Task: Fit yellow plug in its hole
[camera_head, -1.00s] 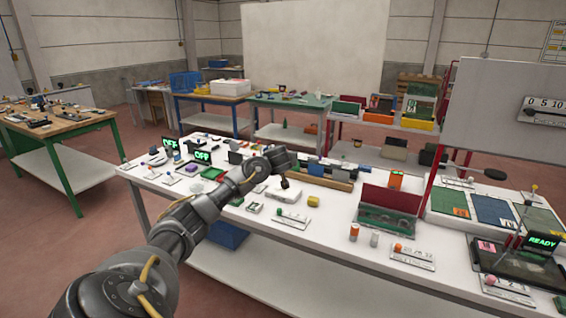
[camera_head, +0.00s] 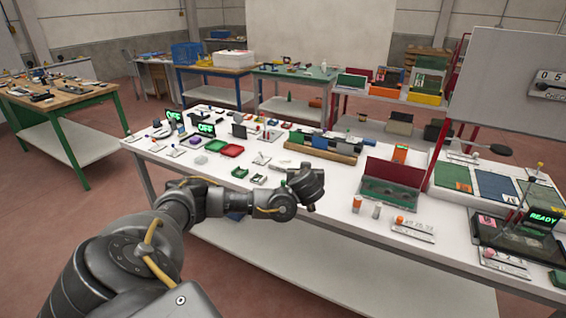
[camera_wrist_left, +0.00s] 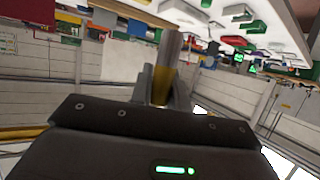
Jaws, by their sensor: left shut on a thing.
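My left gripper (camera_head: 311,207) is over the front part of the white workbench, pointing down, with its fingertips mostly hidden by the wrist in the head view. In the left wrist view, the left gripper (camera_wrist_left: 165,75) is shut, and a yellow piece (camera_wrist_left: 161,98), apparently the yellow plug, shows between its fingers. Most of the plug is hidden by the fingers. The plug cannot be made out in the head view. The plug's hole cannot be made out either. My right gripper is not in view.
A red-lidded green case (camera_head: 389,193) stands right of the gripper. An orange cylinder (camera_head: 357,204) and a grey cylinder (camera_head: 377,211) stand nearby. A wooden rack with binders (camera_head: 322,150) is behind. A red tray (camera_head: 232,151) lies to the left.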

